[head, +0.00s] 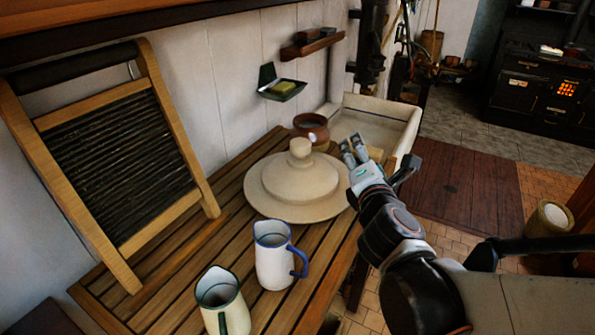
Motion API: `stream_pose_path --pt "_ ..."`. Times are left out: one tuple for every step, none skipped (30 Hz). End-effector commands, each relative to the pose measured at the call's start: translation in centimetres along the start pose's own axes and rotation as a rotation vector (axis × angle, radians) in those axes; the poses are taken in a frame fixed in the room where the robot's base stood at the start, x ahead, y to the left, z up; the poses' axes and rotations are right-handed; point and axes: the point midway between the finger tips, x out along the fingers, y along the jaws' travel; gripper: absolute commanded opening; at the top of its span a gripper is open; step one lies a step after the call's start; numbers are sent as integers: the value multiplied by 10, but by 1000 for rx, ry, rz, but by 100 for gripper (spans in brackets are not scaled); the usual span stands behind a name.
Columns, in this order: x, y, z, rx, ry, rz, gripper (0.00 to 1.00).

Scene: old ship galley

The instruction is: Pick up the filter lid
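The filter lid (297,186) is a round, cream-coloured lid with a wide flat rim, a raised centre and a round knob (300,152) on top. It lies knob-up on the slatted wooden counter. My gripper (352,148) is just right of the lid, at about knob height in the picture. Its two fingers show close together with a slight gap at the tips; how far they are open is hard to tell. I see nothing between them. The gripper covers a little of the view past the lid's right edge.
A blue-rimmed white jug (272,262) and a green-rimmed jug (221,300) stand in front of the lid. A brown pot (311,128) stands behind it, beside a pale sink (372,125). A washboard (118,150) leans on the wall at left. Bare slats lie between washboard and lid.

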Motion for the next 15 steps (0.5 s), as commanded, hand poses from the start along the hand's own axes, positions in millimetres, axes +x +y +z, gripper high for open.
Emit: stream_pose_path --pt "6 5 -17 -141 11 57 70" --pt "8 9 -25 -232 15 91 70" --pt "9 13 -37 -348 18 134 70" --pt "10 16 -45 -431 20 165 70" --pt "10 19 -54 -509 22 194 70" --pt "10 21 -65 -603 23 229 70" --pt "10 23 -72 -667 24 253 70" --pt "10 24 -78 -724 23 274 70" --pt "9 25 -86 -790 23 298 70" --pt "8 26 -91 -830 23 313 70" --pt "8 26 -95 -864 22 326 70" --pt "8 27 -99 -900 21 339 70" --pt "8 27 -102 -918 21 346 70" --pt "8 28 -104 -932 21 352 70" --pt "10 28 -105 -944 21 356 70"
